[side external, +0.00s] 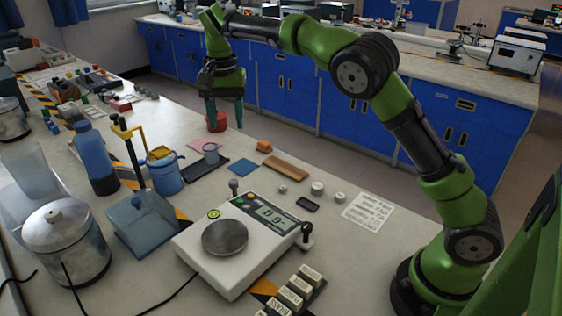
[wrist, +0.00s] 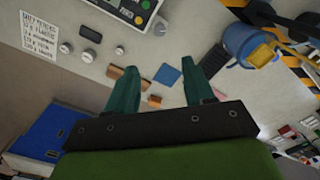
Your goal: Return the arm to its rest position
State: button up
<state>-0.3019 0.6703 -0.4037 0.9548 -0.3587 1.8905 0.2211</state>
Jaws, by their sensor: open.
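My gripper (side external: 225,113) is at the end of my green and black arm, above the far edge of the bench. Its two teal fingers point down and stand apart, with nothing held between them. In the wrist view the open fingers (wrist: 163,92) show with bare bench and small blocks beyond them. A red cylinder (side external: 216,121) shows by the fingers in the side view; I cannot tell how far it is from them. My arm reaches from its base at the lower right across to the left.
A white balance (side external: 235,245) stands in the bench's front middle. A blue jug (side external: 165,175), blue bottle (side external: 95,158) and metal pot (side external: 65,243) stand at left. A wooden block (side external: 286,167), blue square (side external: 240,168) and small weights lie behind the balance. Blue cabinets (side external: 280,85) stand beyond.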

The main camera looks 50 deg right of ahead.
jog(key=s+d+n+t+y, duration=0.2)
jog(key=s+n+t, duration=0.3)
jog(key=s, duration=2.3)
jog(key=shift+r+n+t, duration=0.4)
jog(key=shift+r+t, duration=0.05)
jog(key=shift+t, duration=0.65)
